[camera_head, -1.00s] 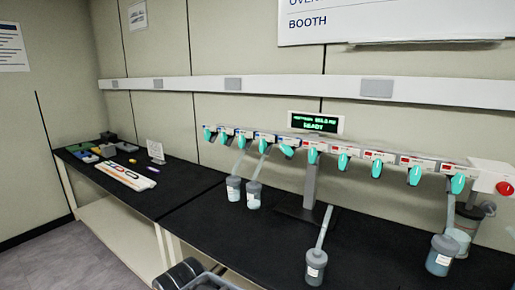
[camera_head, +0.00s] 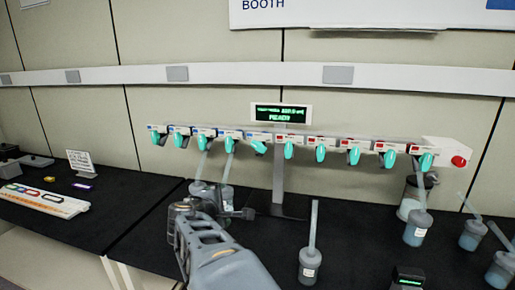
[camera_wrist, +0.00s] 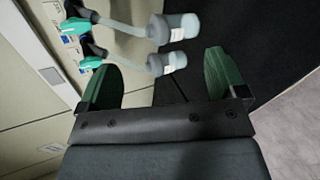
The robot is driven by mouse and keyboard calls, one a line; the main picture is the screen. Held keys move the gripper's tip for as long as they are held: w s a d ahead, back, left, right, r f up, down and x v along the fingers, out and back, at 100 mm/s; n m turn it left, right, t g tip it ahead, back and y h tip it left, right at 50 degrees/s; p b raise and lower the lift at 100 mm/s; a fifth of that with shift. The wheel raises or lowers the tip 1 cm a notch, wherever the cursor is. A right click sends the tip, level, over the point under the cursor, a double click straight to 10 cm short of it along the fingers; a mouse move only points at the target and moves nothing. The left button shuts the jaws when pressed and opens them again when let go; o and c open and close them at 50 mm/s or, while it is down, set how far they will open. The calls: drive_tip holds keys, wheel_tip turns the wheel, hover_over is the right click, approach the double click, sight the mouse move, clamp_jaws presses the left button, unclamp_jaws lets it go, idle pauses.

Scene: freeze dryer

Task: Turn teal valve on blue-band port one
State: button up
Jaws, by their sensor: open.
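The manifold (camera_head: 300,142) is a long white bar on a post, with teal valves along it. The ports on its left half have blue bands, those on the right half red bands. The leftmost blue-band port carries a teal valve (camera_head: 159,138); its number is too small to read. In the wrist view, two teal valves (camera_wrist: 75,26) (camera_wrist: 93,51) show at the upper left, with tubes leading to two flasks (camera_wrist: 180,27) (camera_wrist: 168,63). My gripper (camera_wrist: 167,58) is open, its green fingers spread, apart from the valves. In the head view my arm partly hides the hanging flasks.
A green display (camera_head: 281,114) reads ready above the manifold. A loose flask (camera_head: 310,265) stands on the black bench, right of my arm. More flasks (camera_head: 418,228) are at the right.

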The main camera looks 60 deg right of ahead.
sight(258, 147)
drive_tip(key=s+d+r+n+t+h, duration=0.15)
drive_tip(key=d+r+n+h, duration=0.35)
drive_tip(key=d+r+n, duration=0.5)
drive_tip(key=shift+m, duration=0.7)
drive_tip(key=p+x, duration=0.1)
drive_tip(key=x, duration=0.3)
drive_tip(key=f+p+x, duration=0.1)
drive_tip(key=x, duration=0.4)
drive_tip(key=p+x, duration=0.1)
drive_tip(key=x, duration=0.4)
drive_tip(key=shift+s+d+f, duration=0.1)
drive_tip(key=shift+s+f, duration=0.1)
drive_tip(key=shift+f, duration=0.1)
drive_tip(key=shift+c, duration=0.4)
drive_tip(key=c, duration=0.8)
drive_tip(key=shift+c, duration=0.2)
drive_tip(key=shift+f+b, duration=0.15)
drive_tip(key=shift+b, duration=0.2)
